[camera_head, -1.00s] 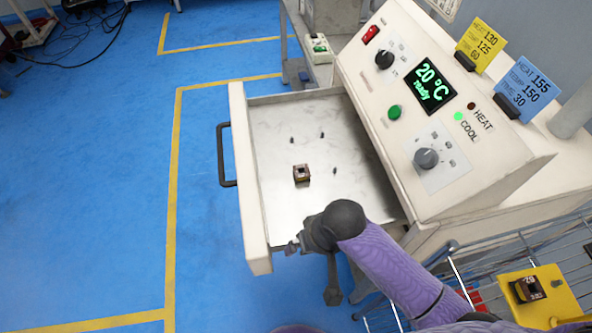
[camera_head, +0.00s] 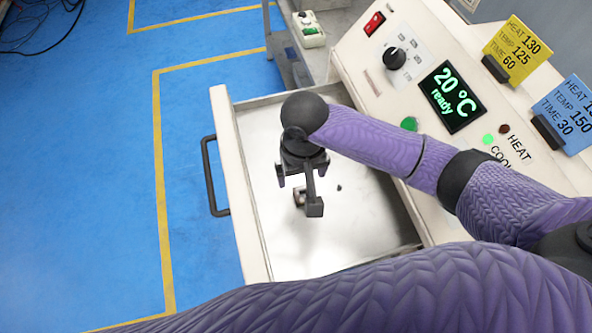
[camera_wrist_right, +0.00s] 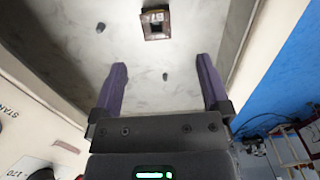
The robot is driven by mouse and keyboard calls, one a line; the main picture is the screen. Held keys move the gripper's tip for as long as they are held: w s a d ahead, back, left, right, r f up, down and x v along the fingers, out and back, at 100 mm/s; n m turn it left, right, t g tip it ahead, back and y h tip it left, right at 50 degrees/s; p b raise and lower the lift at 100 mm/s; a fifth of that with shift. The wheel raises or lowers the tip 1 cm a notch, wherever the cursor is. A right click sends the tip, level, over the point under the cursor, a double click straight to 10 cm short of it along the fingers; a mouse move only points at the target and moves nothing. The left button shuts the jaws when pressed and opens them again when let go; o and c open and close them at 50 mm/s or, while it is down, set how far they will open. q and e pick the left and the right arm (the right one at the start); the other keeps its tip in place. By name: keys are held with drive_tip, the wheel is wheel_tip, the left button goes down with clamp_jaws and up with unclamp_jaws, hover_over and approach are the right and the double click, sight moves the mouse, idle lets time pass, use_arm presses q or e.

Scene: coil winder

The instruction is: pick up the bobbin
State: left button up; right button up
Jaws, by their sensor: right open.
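The bobbin (camera_head: 299,198) is a small dark brown block with a square hole, lying in the open drawer; in the head view my right gripper partly hides it. In the right wrist view the bobbin (camera_wrist_right: 155,23) shows whole near the top edge, beyond the fingertips and roughly in line with the gap. My right gripper (camera_head: 298,188) is over the drawer with its fingers apart and nothing between them; it also shows in the right wrist view (camera_wrist_right: 162,68). It does not touch the bobbin. My left gripper is not in view.
The pale drawer (camera_head: 232,170) has raised walls around it and a black handle (camera_head: 209,175). Small dark pegs (camera_wrist_right: 165,76) stand on its floor. The control panel (camera_head: 440,60) rises to the right.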

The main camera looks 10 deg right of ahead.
sight(303, 196)
drive_tip(key=f+b, duration=0.1)
drive_tip(key=f, duration=0.2)
drive_tip(key=f+b, duration=0.1)
drive_tip(key=f, duration=0.2)
drive_tip(key=f+b, duration=0.2)
drive_tip(key=f, duration=0.1)
drive_tip(key=shift+d+f, duration=0.25)
drive_tip(key=shift+f, duration=0.1)
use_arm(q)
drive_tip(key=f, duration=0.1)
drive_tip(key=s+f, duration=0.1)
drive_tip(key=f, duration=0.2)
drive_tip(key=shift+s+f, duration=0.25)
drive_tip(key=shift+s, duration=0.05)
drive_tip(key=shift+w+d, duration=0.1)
use_arm(e)
drive_tip(key=shift+r, duration=0.1)
drive_tip(key=shift+c, duration=1.2)
clamp_jaws()
use_arm(q)
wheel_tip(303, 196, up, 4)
drive_tip(key=p, duration=0.4)
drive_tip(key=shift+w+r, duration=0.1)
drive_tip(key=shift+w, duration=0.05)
use_arm(e)
wheel_tip(303, 196, up, 10)
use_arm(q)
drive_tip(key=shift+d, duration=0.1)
use_arm(e)
drive_tip(key=shift+r, duration=0.1)
